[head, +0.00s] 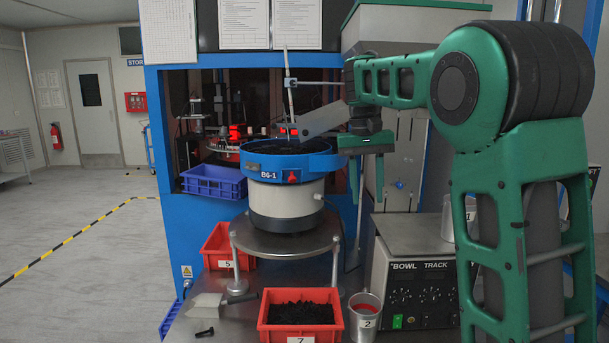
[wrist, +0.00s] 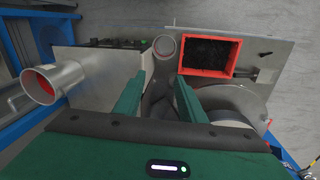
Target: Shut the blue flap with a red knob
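A blue bowl (head: 322,164) marked B6-1 sits on a white and dark round base, with a small red knob-like piece (head: 292,177) on its front. I cannot make out a separate flap there, or how far any flap stands open. My gripper (head: 367,196) points down just right of the bowl, in front of the grey cabinet. Its two green fingers are apart with nothing between them. In the wrist view my gripper (wrist: 164,76) also shows open and empty; the blue bowl and red piece cannot be made out there.
A red bin (head: 301,331) of black parts and a metal cup (head: 364,317) stand in front, another red bin (head: 225,243) at left. The BOWL TRACK control box (head: 421,292) is below right of my gripper. A blue crate (head: 213,188) is left of the bowl.

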